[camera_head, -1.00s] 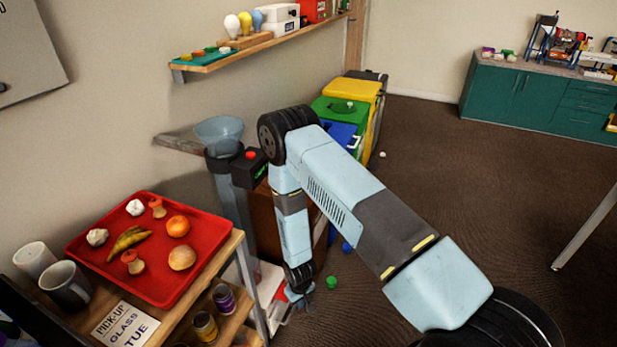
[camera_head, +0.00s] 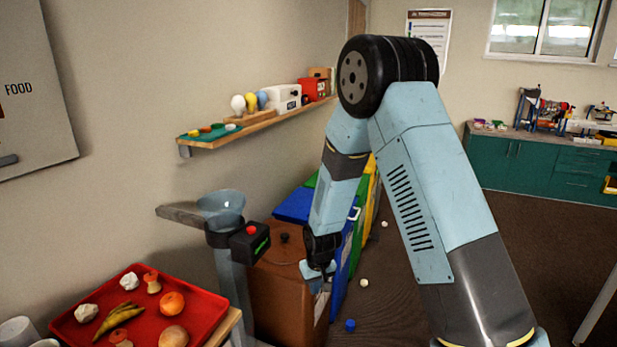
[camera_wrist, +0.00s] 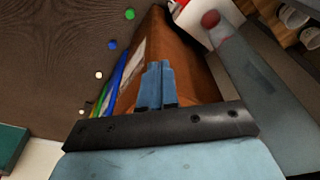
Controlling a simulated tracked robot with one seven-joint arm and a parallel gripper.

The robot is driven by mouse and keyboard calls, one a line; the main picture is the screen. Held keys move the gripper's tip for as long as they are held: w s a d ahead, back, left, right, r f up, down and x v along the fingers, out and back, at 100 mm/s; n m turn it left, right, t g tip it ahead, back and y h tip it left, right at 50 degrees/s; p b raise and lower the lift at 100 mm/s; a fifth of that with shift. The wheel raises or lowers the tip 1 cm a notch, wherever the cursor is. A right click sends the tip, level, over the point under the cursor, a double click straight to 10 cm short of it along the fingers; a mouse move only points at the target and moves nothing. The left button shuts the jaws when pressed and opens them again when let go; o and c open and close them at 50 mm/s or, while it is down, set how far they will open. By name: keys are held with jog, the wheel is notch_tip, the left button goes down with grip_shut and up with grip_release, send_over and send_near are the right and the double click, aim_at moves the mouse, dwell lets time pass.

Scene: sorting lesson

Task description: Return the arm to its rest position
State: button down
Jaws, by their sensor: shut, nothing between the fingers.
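My arm is pale blue and dark grey, bent at a high black elbow in the head view. My gripper (camera_head: 318,277) hangs down from the forearm, in front of the brown bin (camera_head: 285,285). In the wrist view its two blue fingers (camera_wrist: 155,85) are pressed together with nothing between them. The brown bin (camera_wrist: 185,65) shows behind the fingers there.
A blue bin (camera_head: 293,205) stands beyond the brown one. A scale with a funnel (camera_head: 221,203) stands to the left. A red food tray (camera_head: 205,308) is at lower left. Small balls and a blue cap (camera_head: 350,325) lie on the floor.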

jog(key=s+d+r+m+t, duration=0.15)
jog(key=d+r, duration=0.25)
jog(key=r, duration=0.5)
jog(key=s+d+r, duration=0.3)
jog(key=d+r, duration=0.1)
jog(key=r, duration=0.5)
jog(key=s+d+r+m, duration=0.1)
jog(key=s+d+r, duration=0.25)
jog(key=r, duration=0.55)
jog(key=s+d+r+m+t, duration=0.1)
jog(key=s+d+r, duration=0.4)
jog(key=s, duration=0.5)
jog(key=s+d+r+m+t, duration=0.1)
jog(key=s+d+r, duration=0.4)
jog(key=s, duration=0.5)
notch_tip(320, 180, up, 2)
jog(key=shift+r+h, duration=0.25)
jog(key=shift+h, duration=0.15)
